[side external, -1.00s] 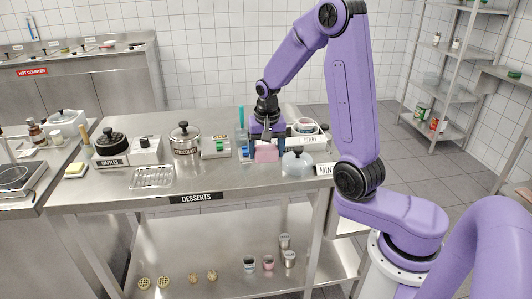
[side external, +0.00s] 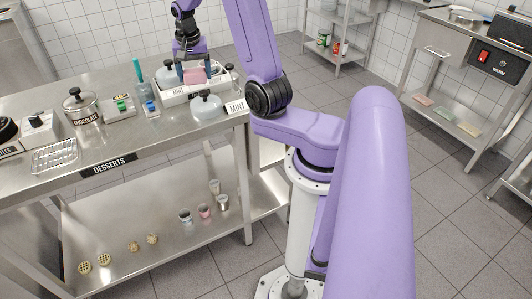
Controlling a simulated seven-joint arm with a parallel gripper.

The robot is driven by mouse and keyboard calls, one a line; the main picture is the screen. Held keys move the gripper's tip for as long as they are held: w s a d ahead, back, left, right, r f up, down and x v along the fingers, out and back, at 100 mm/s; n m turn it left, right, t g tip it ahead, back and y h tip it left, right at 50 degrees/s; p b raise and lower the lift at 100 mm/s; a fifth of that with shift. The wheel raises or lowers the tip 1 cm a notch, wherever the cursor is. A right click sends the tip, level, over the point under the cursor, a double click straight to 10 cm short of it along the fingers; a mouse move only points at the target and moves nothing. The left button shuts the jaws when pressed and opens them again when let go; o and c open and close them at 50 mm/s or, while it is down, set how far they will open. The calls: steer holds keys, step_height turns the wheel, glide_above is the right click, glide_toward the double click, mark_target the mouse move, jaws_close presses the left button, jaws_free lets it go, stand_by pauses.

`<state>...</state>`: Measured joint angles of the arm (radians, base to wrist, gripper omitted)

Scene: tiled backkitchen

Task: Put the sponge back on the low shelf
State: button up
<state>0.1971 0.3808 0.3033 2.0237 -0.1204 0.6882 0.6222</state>
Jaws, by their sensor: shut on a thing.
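My gripper (side external: 194,73) is shut on a pink block that looks like the sponge (side external: 194,77). It holds it over the far right end of the desserts table (side external: 110,140), in front of or just above a white tray (side external: 176,97); the exact height is hard to tell.
A clear domed lid (side external: 206,105) and a MINT sign (side external: 235,107) stand close to the gripper at the table edge. A chocolate pot (side external: 80,105) is farther left. Open tiled floor (side external: 440,190) lies between the table and the right counter. A wire rack (side external: 335,35) stands behind.

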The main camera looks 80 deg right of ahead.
steer(key=s+d+f+m, duration=0.15)
steer(key=s+d, duration=0.25)
steer(key=d, duration=0.5)
steer(key=s+d+m, duration=0.2)
steer(key=s+d, duration=0.3)
steer(key=d, duration=0.3)
steer(key=n, duration=0.7)
glide_above(268, 153)
step_height(268, 153, down, 26)
steer(key=shift+s+a+f, duration=0.1)
steer(key=shift+s+f, duration=0.05)
steer(key=shift+f, duration=2.25)
steer(key=shift+s+a+f, duration=0.1)
steer(key=shift+f, duration=2.25)
steer(key=shift+f, duration=0.15)
steer(key=o, duration=1)
steer(key=shift+c, duration=0.2)
